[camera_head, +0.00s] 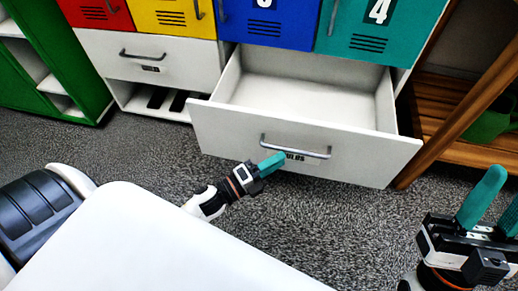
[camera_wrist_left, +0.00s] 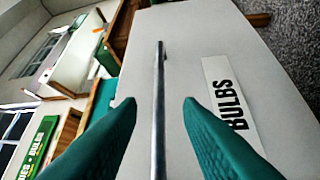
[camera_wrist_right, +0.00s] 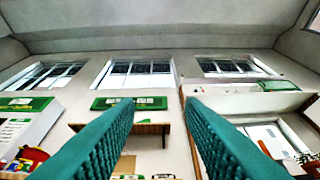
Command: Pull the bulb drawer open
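The bulb drawer (camera_head: 230,137) is a white drawer under the blue and teal lockers, and it stands pulled out with its inside visible and empty. Its grey bar handle (camera_head: 295,147) is on the front, and its BULBS label (camera_wrist_left: 232,110) shows in the left wrist view. My left gripper (camera_head: 272,164) is at the drawer front by the handle. In the left wrist view its teal fingers are open, with the handle (camera_wrist_left: 159,90) between them and gaps on both sides. My right gripper (camera_head: 490,205) is open and empty, away from the drawer at the right.
A second white drawer (camera_head: 150,62) at the left is closed, above an open slot. A green shelf unit (camera_head: 50,75) stands further left. A wooden rack (camera_head: 455,110) is close to the drawer's right side. Grey carpet (camera_head: 330,220) lies clear in front.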

